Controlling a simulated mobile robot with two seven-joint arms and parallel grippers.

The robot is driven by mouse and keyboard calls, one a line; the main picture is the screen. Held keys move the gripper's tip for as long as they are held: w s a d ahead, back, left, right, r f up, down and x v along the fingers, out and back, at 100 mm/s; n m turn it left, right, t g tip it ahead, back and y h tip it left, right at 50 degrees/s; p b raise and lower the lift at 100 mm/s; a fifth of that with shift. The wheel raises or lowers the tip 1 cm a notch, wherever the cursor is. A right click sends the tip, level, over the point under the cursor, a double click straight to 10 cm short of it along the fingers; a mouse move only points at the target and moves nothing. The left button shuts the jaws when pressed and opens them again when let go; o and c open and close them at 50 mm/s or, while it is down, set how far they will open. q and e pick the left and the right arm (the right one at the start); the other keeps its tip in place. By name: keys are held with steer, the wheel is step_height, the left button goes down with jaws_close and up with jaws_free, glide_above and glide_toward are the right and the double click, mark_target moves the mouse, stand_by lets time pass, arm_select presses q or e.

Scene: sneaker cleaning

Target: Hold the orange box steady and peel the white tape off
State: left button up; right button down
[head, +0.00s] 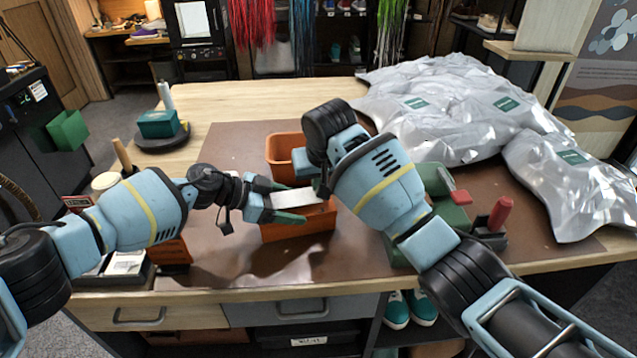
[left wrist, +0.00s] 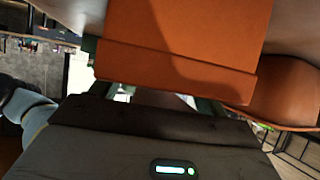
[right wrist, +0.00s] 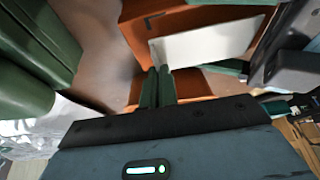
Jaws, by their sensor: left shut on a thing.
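The orange box (head: 298,228) stands on the brown mat, with the white tape (head: 297,198) lying flat across its top. My left gripper (head: 280,206) reaches in from the left and is shut on the orange box, whose orange side (left wrist: 180,50) fills the space between its fingers in the left wrist view. My right gripper (right wrist: 159,72) has its fingers almost together at a corner of the white tape (right wrist: 208,45) in the right wrist view. I cannot tell if the tape edge is between those tips. In the head view, my right arm hides its fingers.
Another orange container (head: 285,148) stands just behind the box. The brown mat (head: 230,150) is bare at the back left.

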steer(key=shift+r, duration=2.95)
steer(key=shift+r, duration=1.9)
arm_select(q)
steer(key=o, duration=1.2)
steer(key=shift+o, duration=0.2)
steer(key=shift+a, duration=0.1)
steer(key=v, duration=1.2)
arm_select(e)
steer(key=shift+d+f, duration=0.1)
